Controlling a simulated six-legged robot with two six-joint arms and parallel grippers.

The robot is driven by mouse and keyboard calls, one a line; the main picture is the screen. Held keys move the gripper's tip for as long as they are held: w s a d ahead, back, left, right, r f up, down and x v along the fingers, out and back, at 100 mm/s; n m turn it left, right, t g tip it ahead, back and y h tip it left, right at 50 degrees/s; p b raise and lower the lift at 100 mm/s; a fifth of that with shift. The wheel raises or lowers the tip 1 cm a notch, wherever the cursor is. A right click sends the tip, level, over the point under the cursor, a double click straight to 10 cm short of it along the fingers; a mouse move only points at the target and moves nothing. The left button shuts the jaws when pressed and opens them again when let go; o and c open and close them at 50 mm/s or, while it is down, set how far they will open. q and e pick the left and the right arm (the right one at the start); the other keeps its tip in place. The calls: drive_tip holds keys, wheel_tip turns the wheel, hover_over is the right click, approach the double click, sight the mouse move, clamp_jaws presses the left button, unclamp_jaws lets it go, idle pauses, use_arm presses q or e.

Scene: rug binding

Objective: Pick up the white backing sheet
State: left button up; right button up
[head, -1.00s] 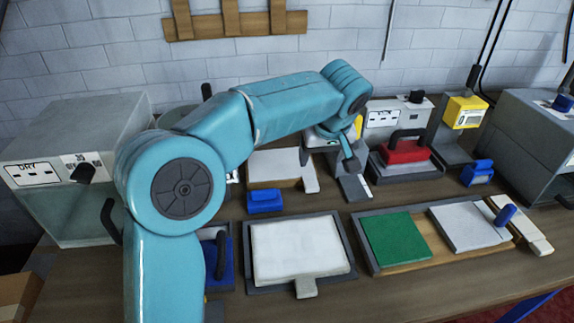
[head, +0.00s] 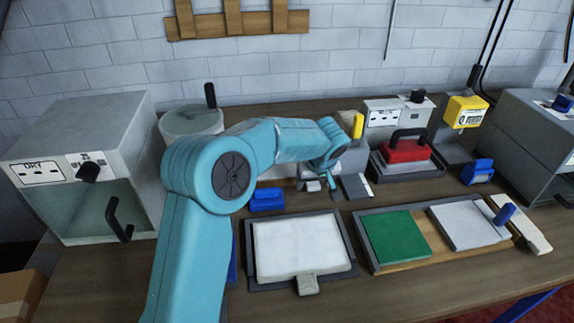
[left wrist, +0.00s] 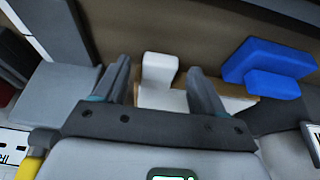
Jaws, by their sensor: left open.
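A white sheet with a protruding tab (left wrist: 160,68) lies on a wooden board behind the blue block. In the head view my arm hides most of this sheet. In the left wrist view its white body (left wrist: 172,99) shows partly beyond my gripper's palm. My left gripper (head: 326,184) is open over it. In the left wrist view the two fingers stand apart, one on each side of the tab, and no contact shows. A second white sheet (head: 300,247) with a grey-white tab lies in a dark-framed tray at the front. My right gripper is not in view.
A blue block (head: 267,200) sits close beside the board, also in the left wrist view (left wrist: 268,68). A tray (head: 407,262) holds a green and a white panel at right.

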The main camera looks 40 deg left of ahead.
use_arm(q)
drive_tip(key=shift+c, duration=0.3)
drive_tip(key=c, duration=1.1)
drive_tip(key=shift+w, duration=0.1)
